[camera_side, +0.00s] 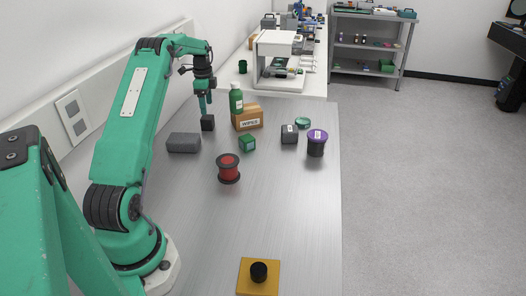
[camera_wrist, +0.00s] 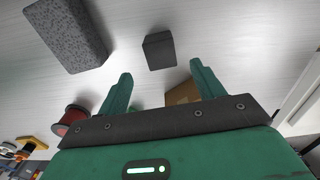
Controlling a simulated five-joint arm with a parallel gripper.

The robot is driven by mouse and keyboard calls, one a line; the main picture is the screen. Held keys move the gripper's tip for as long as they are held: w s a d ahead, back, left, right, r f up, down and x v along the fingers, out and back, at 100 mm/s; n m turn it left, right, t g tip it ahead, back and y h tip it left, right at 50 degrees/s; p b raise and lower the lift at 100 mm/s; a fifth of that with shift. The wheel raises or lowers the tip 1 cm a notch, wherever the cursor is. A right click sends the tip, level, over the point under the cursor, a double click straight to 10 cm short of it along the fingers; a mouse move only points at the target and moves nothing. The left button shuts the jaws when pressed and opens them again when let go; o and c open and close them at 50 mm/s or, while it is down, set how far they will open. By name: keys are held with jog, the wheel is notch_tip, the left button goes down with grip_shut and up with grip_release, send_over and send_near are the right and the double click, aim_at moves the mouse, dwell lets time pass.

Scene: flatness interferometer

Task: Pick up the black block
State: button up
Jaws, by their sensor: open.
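The black block (camera_side: 207,123) stands on the grey bench top, directly below my gripper (camera_side: 205,108) in the side view. In the wrist view the black block (camera_wrist: 159,51) lies just beyond the fingertips, centred between them. My gripper (camera_wrist: 160,68) is open, its two green fingers spread wider than the block. Nothing is held. Whether the fingertips reach down beside the block is hard to tell.
A grey speckled block (camera_side: 183,142) lies close by on the left. The WIPES box (camera_side: 248,119) and green bottle (camera_side: 236,99) stand close on the right. A green cube (camera_side: 247,143), red spool (camera_side: 228,168), labelled dark block (camera_side: 289,134) and purple-topped spool (camera_side: 317,143) are nearby. The front bench is mostly clear.

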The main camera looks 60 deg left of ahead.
aim_at(207, 117)
jog(key=shift+s+a+f, duration=0.15)
jog(key=shift+a+f, duration=0.15)
jog(key=shift+f, duration=1.25)
jog(key=shift+d+f, duration=0.1)
jog(key=shift+f, duration=2.55)
jog(key=shift+r, duration=0.1)
jog(key=c, duration=1.3)
jog(key=shift+o, duration=0.2)
